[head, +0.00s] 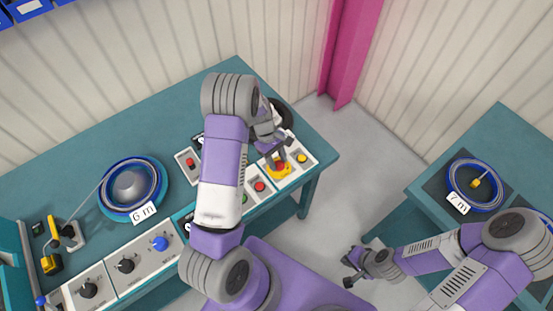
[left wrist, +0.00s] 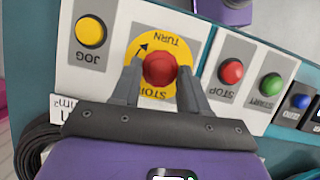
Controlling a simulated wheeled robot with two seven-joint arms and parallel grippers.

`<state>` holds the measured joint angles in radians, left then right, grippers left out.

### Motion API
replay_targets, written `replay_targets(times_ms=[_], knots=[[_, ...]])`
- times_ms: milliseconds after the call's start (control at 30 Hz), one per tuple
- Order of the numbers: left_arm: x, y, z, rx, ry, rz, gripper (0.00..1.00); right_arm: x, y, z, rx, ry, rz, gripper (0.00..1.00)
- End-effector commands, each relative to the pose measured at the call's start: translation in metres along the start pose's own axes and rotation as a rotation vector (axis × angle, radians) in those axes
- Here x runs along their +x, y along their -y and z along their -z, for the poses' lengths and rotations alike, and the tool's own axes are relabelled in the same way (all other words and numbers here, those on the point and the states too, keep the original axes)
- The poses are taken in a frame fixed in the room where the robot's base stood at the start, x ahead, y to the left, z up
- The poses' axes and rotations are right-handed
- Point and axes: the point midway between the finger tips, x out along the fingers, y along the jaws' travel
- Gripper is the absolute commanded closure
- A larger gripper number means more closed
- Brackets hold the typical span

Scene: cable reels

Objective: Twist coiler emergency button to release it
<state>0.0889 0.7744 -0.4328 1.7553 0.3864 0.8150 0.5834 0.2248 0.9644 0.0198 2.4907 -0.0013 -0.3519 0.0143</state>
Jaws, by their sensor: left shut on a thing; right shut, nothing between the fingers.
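The emergency button (left wrist: 160,69) is a red mushroom knob on a yellow disc (left wrist: 146,42) with an arrow and the words TURN and STOP. In the head view, its yellow disc (head: 284,173) shows near the right end of the control panel, partly hidden by my left gripper (head: 275,160). In the left wrist view, the two fingers of my left gripper (left wrist: 159,75) sit on either side of the red knob and are closed on it. My right gripper (head: 349,282) is shut and empty, over the floor away from the panel.
A yellow JOG button (left wrist: 90,31) is close on one side, a red STOP button (left wrist: 231,71) and green START button (left wrist: 270,87) on the other. A 6 m reel (head: 133,187) is on the bench. A 7 m coil (head: 474,184) lies on the right table.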

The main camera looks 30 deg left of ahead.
Motion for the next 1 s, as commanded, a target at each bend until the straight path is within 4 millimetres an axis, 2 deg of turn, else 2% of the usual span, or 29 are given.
replay_targets(times_ms=[300, 800, 833, 1000], knots=[[0.0019, -0.0007, -0.0003, 0.113, 0.001, 0.049, 0.86, -0.001, 0.0004, -0.0001, 0.0, 0.0, 0.0, 1.0], [0.0021, -0.0007, -0.0004, 0.132, 0.002, 0.058, 0.86, -0.0011, 0.0004, 0.0, 0.0, 0.0, 0.0, 1.0], [0.0022, -0.0006, -0.0005, 0.132, 0.002, 0.058, 0.54, -0.0011, 0.0004, 0.0, 0.0, 0.0, 0.0, 1.0], [0.0018, -0.0008, -0.0003, 0.131, 0.001, 0.057, 0.3, -0.0011, 0.0004, -0.0001, 0.0, 0.0, 0.0, 1.0]])
